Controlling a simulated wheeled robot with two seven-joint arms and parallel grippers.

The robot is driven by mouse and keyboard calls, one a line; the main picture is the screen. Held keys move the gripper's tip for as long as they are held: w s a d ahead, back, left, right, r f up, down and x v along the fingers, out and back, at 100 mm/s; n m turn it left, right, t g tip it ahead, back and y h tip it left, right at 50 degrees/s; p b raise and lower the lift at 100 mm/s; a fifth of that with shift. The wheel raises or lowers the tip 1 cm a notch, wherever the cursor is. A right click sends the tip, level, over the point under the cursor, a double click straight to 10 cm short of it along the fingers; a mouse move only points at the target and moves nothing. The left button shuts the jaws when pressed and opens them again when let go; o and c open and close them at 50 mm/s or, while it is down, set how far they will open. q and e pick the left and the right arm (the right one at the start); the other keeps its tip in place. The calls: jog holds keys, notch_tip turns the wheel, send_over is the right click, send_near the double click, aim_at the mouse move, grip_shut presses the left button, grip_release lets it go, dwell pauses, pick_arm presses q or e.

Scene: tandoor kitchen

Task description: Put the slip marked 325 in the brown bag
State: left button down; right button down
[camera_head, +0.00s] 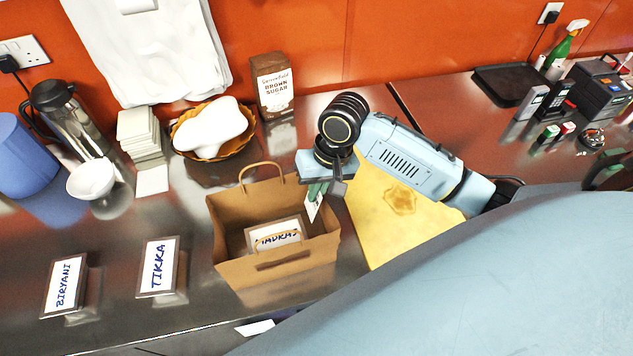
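The brown bag (275,273) stands open on the steel counter, one handle upright and the other low at its front. My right gripper (318,191) is over the bag's right side, pointing down. It appears shut on a small white slip (314,208), which hangs at the bag's opening; its marking is too small to read. A card marked MADRAS (275,234) shows within the bag's opening. My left gripper is not in view.
Cards marked BIRYANI (65,285) and TIKKA (158,267) stand left of the bag. A brown sugar box (272,85) and a basket (212,128) are behind. A yellow sheet (385,215) lies right. A white piece (255,327) shows at the front edge.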

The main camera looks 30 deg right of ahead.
jog(key=shift+f+b, duration=0.45)
jog(key=shift+f, duration=1.75)
jog(key=shift+f+b, duration=0.4)
jog(key=shift+f, duration=1.25)
jog(key=c, duration=1.6)
grip_release()
jog(key=shift+s, duration=0.1)
jog(key=shift+s+f, duration=0.1)
